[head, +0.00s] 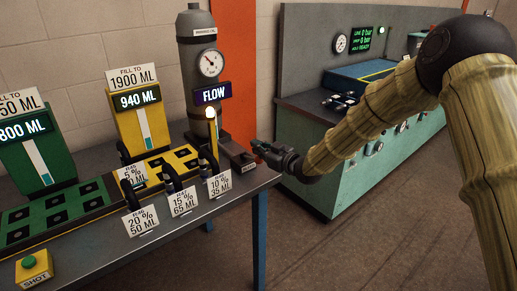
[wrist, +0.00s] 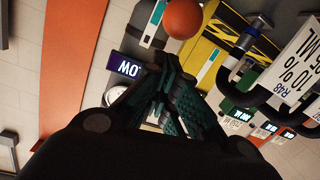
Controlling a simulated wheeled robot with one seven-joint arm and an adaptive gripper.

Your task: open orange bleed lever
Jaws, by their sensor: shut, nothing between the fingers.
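In the head view, a thin upright yellow-orange lever (head: 214,140) stands at the bench's right end, in front of the grey cylinder, with a bright round knob or lamp at its top. In the wrist view, an orange ball (wrist: 183,18), which looks like the lever's knob, is at the top, beyond my fingertips; its stem cannot be made out. My gripper (head: 257,146) is to the right of the lever, apart from it, just off the bench's right corner. Its dark green fingers (wrist: 160,78) are shut and empty.
Green (head: 36,150) and yellow (head: 140,115) fill stations and black hoses are to the left. A teal console (head: 355,170) stands behind my arm. Open floor lies front right.

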